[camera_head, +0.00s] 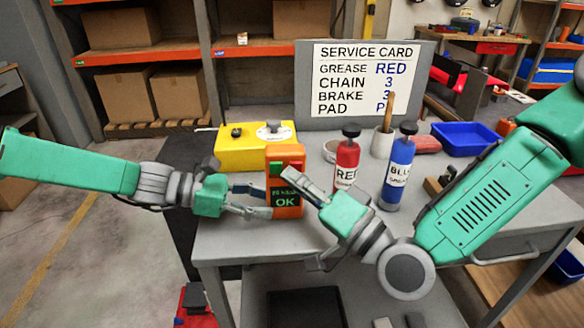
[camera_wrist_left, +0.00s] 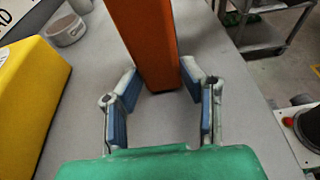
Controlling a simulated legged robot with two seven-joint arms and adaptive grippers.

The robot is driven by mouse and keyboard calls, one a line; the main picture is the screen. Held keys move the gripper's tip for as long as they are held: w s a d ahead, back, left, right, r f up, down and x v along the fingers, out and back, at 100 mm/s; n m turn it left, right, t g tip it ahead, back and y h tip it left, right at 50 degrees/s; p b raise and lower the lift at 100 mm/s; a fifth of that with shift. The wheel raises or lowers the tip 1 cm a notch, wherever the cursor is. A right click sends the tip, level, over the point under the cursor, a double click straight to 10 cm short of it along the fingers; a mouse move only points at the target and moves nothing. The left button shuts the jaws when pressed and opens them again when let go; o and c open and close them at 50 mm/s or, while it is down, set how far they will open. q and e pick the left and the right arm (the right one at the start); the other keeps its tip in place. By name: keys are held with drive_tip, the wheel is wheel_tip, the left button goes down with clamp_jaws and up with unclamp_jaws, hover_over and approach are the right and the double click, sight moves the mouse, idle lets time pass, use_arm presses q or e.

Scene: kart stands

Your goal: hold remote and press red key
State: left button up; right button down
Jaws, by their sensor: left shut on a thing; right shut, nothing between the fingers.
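The orange remote (camera_head: 274,158) stands upright on the grey table, with a green screen reading "OK" on its lower face. My left gripper (camera_head: 262,204) is shut on the remote from the left, low on its body.
A yellow box (camera_head: 240,156) stands behind the remote. A red bottle (camera_head: 345,160) and a blue bottle (camera_head: 397,170) stand to the right, near my right forearm. A service card board (camera_head: 425,70) and a blue tray (camera_head: 463,138) are at the back. The table's front left is clear.

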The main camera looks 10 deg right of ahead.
drive_tip(key=shift+w, duration=0.5)
idle(0.6)
drive_tip(key=shift+s, duration=0.95)
drive_tip(key=s, duration=0.5)
idle(0.6)
use_arm(q)
drive_tip(key=o, duration=1.2)
drive_tip(key=shift+c, duration=0.2)
drive_tip(key=shift+a, duration=0.1)
